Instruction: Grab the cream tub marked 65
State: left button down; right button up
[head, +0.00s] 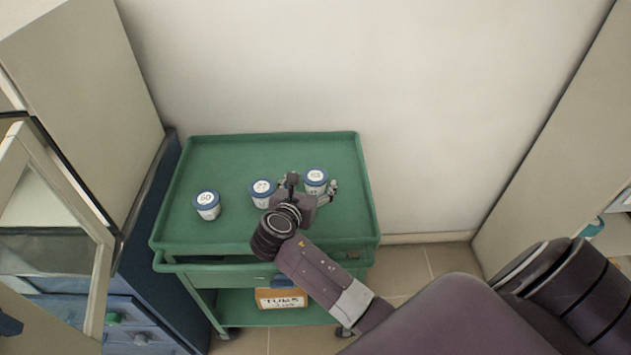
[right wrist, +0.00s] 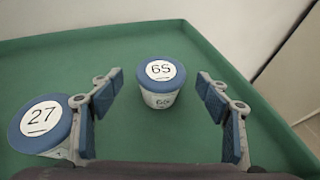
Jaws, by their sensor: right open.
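The cream tub marked 65 (head: 316,177) has a blue-rimmed lid with a white label and stands upright at the right of the green cart's top. In the right wrist view the tub (right wrist: 160,82) stands ahead, centred between the fingers, its lid number partly turned. My right gripper (head: 308,186) is open, its fingers pointing at the tub from the near side, with a gap on each side. In the right wrist view the gripper (right wrist: 160,84) holds nothing. My left gripper is not in view.
A tub marked 27 (head: 263,190) stands close beside the left finger; it also shows in the wrist view (right wrist: 42,124). A tub marked 50 (head: 206,203) stands farther left. The green cart (head: 230,150) has a raised rim; a labelled box (head: 281,299) sits below. A wall is behind.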

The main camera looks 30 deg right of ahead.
aim_at(314, 178)
jog(key=x, duration=0.4)
jog(key=shift+s+r, duration=0.1)
jog(key=c, duration=1.3)
jog(key=shift+c, duration=0.4)
jog(key=shift+r, duration=0.15)
